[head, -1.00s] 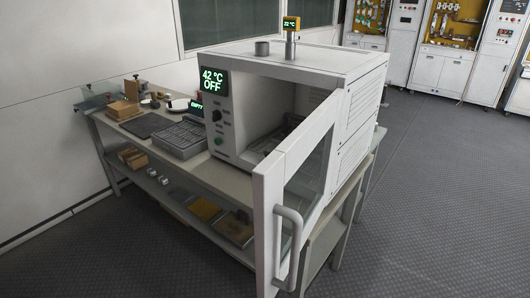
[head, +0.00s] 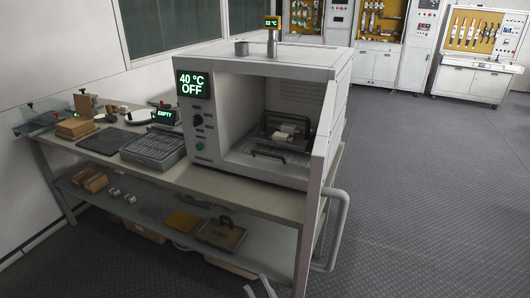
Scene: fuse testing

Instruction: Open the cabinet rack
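The white cabinet (head: 245,185) stands on the table with its door (head: 313,190) swung wide open, seen nearly edge-on. Inside the chamber, a dark rack (head: 272,152) with black handles sits on the floor, holding a small pale object (head: 286,131). The display (head: 193,85) reads 40 °C OFF. Only the tips of my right gripper (head: 259,289) show at the bottom edge; they are apart, with nothing visible between them, well below and in front of the chamber. My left gripper is not in view.
A grey slotted tray (head: 154,149), a dark mat (head: 104,141) and a small EMPTY display (head: 165,115) are on the table left of the cabinet. The floor to the right is clear.

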